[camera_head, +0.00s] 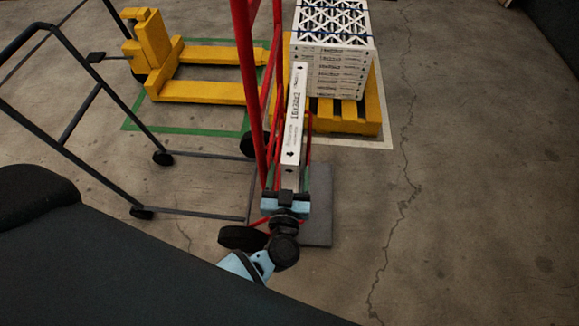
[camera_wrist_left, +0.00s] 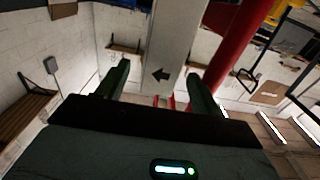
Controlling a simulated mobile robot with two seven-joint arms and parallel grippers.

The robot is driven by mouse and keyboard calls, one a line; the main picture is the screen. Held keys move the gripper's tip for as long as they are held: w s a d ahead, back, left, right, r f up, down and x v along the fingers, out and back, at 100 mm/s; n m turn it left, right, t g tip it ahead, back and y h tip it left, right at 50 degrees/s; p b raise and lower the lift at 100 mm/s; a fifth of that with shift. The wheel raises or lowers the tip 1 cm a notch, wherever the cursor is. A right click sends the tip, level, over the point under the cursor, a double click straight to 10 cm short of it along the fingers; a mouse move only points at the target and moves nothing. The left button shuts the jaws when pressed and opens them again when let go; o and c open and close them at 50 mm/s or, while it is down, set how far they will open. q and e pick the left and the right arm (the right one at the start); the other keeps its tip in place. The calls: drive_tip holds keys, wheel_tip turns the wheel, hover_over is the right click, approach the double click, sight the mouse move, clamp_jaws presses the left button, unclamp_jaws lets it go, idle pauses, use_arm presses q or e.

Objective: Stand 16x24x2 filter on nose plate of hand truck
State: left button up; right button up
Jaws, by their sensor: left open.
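The white 16x24x2 filter (camera_head: 294,115) shows its narrow labelled edge in the head view, upright beside the red hand truck (camera_head: 247,70). A flat grey plate (camera_head: 319,215), apparently the nose plate, lies low to the right of the truck's wheels. My left gripper (camera_head: 288,180) is open at the near end of the filter. In the left wrist view the filter's edge, with a black arrow (camera_wrist_left: 161,75), lies between the two spread fingers; contact cannot be told. A red rail (camera_wrist_left: 222,45) is close on the right. The filter's bottom is hidden. My right gripper is not in view.
Behind, a stack of white filters (camera_head: 330,70) rests on a yellow pallet (camera_head: 345,115). A yellow pallet jack (camera_head: 200,90) stands inside a green floor outline. A dark tubular cart frame (camera_head: 75,115) is at left. The floor to the right is clear.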

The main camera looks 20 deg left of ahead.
use_arm(q)
drive_tip(key=v, duration=0.4)
drive_tip(key=shift+s, duration=0.15)
drive_tip(key=shift+v, duration=0.75)
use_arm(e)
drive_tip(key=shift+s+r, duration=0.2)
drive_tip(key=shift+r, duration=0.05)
